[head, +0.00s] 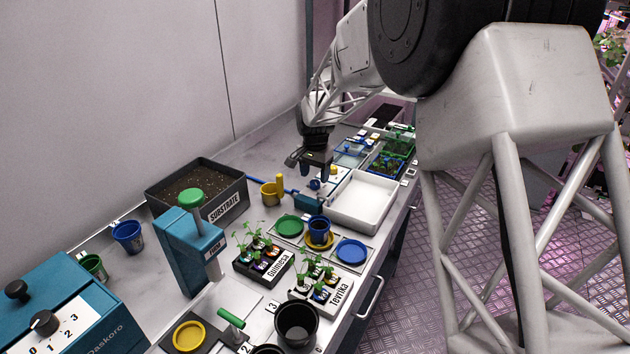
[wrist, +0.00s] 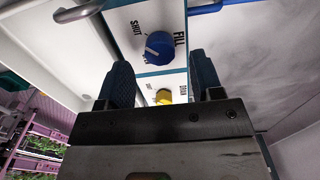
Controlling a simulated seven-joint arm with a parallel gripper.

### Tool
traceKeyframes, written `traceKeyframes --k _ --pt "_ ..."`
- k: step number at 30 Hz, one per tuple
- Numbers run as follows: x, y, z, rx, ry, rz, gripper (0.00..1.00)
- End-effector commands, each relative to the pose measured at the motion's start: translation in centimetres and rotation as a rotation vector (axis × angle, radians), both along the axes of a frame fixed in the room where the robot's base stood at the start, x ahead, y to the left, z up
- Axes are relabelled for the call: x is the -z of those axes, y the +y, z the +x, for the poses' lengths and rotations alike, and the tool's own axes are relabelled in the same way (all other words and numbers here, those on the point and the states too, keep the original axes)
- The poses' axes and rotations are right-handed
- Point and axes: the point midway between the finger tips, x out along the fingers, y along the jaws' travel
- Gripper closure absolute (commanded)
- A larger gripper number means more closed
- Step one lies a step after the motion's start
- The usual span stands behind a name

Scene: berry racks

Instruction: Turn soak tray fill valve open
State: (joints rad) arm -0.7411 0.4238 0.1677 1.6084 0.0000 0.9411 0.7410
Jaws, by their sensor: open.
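In the wrist view, the blue fill valve knob (wrist: 160,48) sits on a white panel between the words SHUT and FILL. Its pale mark is on the left side, nearer SHUT than FILL. A yellow knob (wrist: 162,96) on a second panel shows between my fingers, its label partly hidden. My gripper (wrist: 162,78) is open, with one blue-padded finger on each side, and nothing is held. The blue knob appears beyond the fingertips, apart from them. In the head view, my gripper (head: 312,165) is over the valve panel beside the white soak tray (head: 345,216).
A yellow mug (head: 270,192) and a soil-filled substrate bin (head: 238,205) stand left of the valves. Coloured saucers and seedling trays (head: 262,272) are nearer the camera. Lidded and planted trays (head: 388,166) lie beyond the soak tray. A blue pipe (wrist: 78,12) runs near the knob.

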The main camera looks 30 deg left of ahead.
Motion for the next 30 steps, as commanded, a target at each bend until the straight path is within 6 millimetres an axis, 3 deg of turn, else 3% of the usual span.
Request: traceKeyframes --k 7,19,29,30 --pt "2.3 0.0 0.0 0.0 0.001 -0.001 0.4" --pt "2.8 0.0 0.0 0.0 0.0 0.0 0.4" --pt "2.8 0.0 0.0 0.0 0.0 0.0 0.89" --pt "2.8 0.0 0.0 0.0 0.0 0.0 0.89"
